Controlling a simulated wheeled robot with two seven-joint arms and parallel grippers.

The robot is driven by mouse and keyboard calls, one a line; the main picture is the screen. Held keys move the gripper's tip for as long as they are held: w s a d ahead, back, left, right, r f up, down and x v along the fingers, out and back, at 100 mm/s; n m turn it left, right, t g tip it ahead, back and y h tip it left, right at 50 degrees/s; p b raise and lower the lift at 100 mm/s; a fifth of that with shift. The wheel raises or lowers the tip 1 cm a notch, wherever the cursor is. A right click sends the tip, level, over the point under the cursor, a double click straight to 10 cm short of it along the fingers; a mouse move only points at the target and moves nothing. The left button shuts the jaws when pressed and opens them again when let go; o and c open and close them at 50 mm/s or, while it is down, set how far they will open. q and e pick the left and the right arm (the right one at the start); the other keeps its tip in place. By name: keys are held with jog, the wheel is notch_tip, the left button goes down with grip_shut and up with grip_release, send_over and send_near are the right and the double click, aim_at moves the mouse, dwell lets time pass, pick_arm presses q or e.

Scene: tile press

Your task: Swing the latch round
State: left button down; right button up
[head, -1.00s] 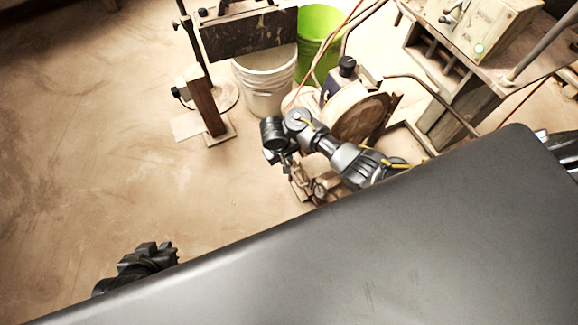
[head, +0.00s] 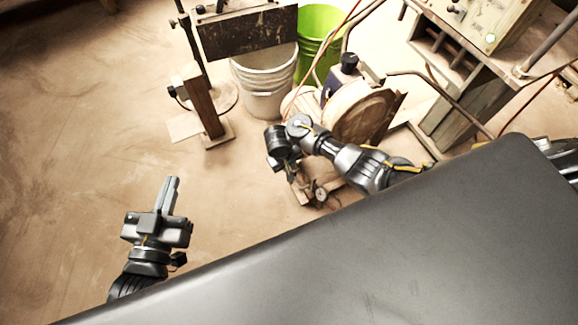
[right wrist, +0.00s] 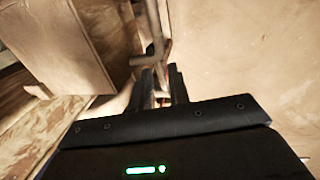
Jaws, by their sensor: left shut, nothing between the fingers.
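I cannot single out the latch with certainty in either view. In the right wrist view a thin rod with a short stub (right wrist: 150,45) stands just beyond the fingertips of my right gripper (right wrist: 160,75). Its fingers are apart, and the rod's lower end runs toward the gap; I cannot tell whether they touch it. In the head view my right arm reaches down to a small wooden fixture with a round dial (head: 320,194), and its fingers are hidden there. My left gripper (head: 172,188) is shut and empty, pointing up the picture over bare floor.
A wooden post stand (head: 207,105) is at left, a wooden bench (head: 455,60) at upper right. The floor (head: 80,150) at left is clear.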

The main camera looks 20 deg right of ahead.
grip_shut()
dwell(0.4)
